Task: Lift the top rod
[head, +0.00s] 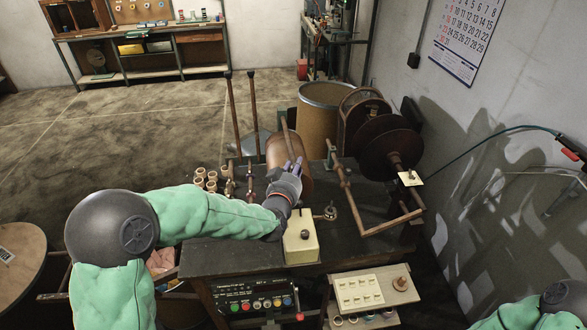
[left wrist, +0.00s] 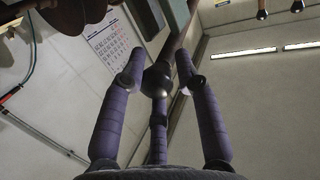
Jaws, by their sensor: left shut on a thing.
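The top rod is a thin bar that rises (head: 285,132) above a brown cylinder (head: 276,153) at the back of the dark work table. In the left wrist view it shows as a bar with a round dark knob (left wrist: 157,79) at its near end. My left gripper (head: 294,166) is at this end, with its dark purple fingers around the knob; they also show in the left wrist view (left wrist: 160,72). The gripper is shut on the rod's knob. The gripper hides part of the rod and cylinder in the head view. My right gripper is out of view.
A winding frame with dark discs (head: 390,145) and a long wooden bar stands right of the gripper. A cream box (head: 300,247) lies just in front. Small spools (head: 205,178) stand left. Two upright poles (head: 233,115) rise behind. A button panel (head: 255,303) is at the front.

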